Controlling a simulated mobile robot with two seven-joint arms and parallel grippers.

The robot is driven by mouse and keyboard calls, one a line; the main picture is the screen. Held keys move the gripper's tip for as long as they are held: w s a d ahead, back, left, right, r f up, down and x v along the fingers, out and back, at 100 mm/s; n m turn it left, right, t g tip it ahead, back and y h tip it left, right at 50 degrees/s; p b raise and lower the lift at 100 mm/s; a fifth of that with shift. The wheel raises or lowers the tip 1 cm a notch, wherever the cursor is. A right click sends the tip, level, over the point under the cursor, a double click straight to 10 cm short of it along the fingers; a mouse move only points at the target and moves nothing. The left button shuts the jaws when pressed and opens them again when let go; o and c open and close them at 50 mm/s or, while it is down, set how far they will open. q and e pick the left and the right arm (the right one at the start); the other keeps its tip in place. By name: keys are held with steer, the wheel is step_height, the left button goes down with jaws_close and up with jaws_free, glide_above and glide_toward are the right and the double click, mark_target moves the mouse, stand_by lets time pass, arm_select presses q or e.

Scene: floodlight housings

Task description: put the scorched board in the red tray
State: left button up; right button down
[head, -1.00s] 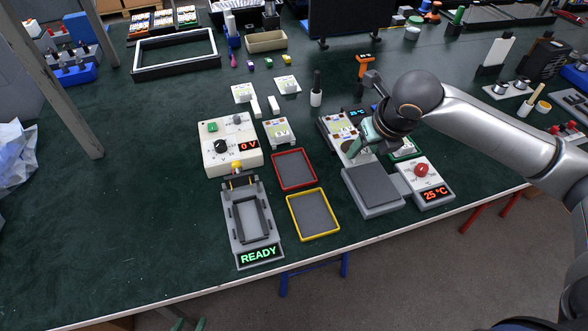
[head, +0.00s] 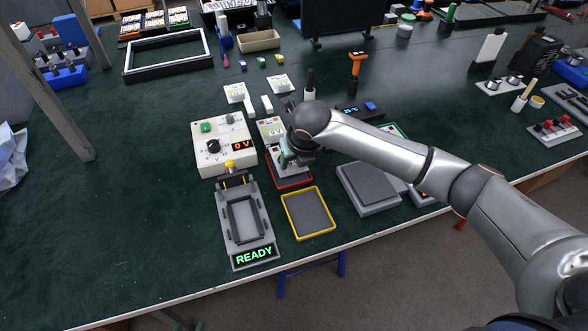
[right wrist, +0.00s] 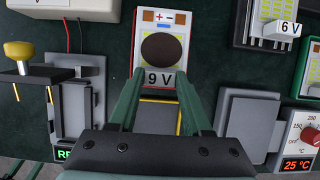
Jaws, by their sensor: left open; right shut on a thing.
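The scorched board (right wrist: 162,38), white and orange with a round dark burn and a 9 V label, is held in my right gripper (right wrist: 158,85), whose fingers are shut on its near end. In the head view my right gripper (head: 283,162) is over the red tray (head: 291,184), and the arm hides part of both board and tray. The board appears above the tray; I cannot tell whether they touch. My left gripper (head: 182,323) shows only slightly at the bottom edge of the head view, low and empty.
A yellow-rimmed tray (head: 309,235) lies in front of the red one. A fixture reading READY (head: 254,257) and a 0 V meter box (head: 222,148) stand to the left. A grey hot plate (head: 369,186) is to the right.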

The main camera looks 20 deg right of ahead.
mark_target(295, 168)
step_height(295, 168, down, 3)
steer(key=shift+f, duration=0.15)
steer(key=shift+c, duration=1.7)
jaws_free()
steer(key=p+v, duration=0.1)
steer(key=v, duration=1.1)
